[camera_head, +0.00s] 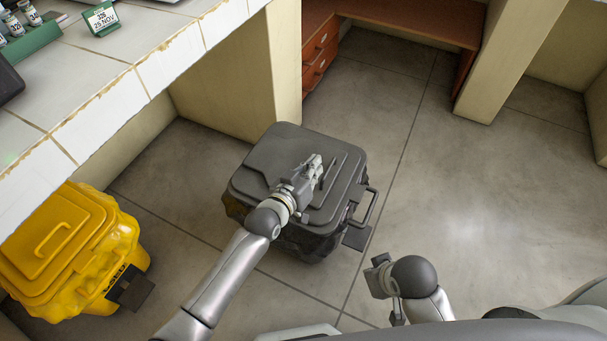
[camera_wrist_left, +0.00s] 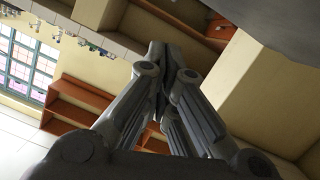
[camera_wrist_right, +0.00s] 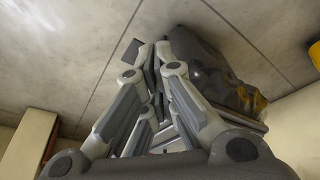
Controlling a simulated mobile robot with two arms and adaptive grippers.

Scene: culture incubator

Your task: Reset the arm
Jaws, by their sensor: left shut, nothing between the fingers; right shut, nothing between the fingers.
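My left arm reaches in from the lower left of the head view. Its gripper (camera_head: 314,163) is in front of the lid of the grey bin as seen from above; I cannot tell how high it is over the lid. In the left wrist view the left gripper's fingers (camera_wrist_left: 164,55) meet, with nothing between them. My right arm shows at the bottom right of the head view, over the floor, with its gripper not clearly visible there. In the right wrist view the right gripper's fingers (camera_wrist_right: 155,52) are together and empty.
The grey bin (camera_head: 275,148) with a closed lid stands on the tiled floor (camera_head: 455,205). A yellow bin (camera_head: 75,255) stands left, beside a white-tiled counter (camera_head: 110,60) carrying a green date sign (camera_head: 100,17) and vials. A red-brown desk (camera_head: 415,20) is behind. Floor at right is clear.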

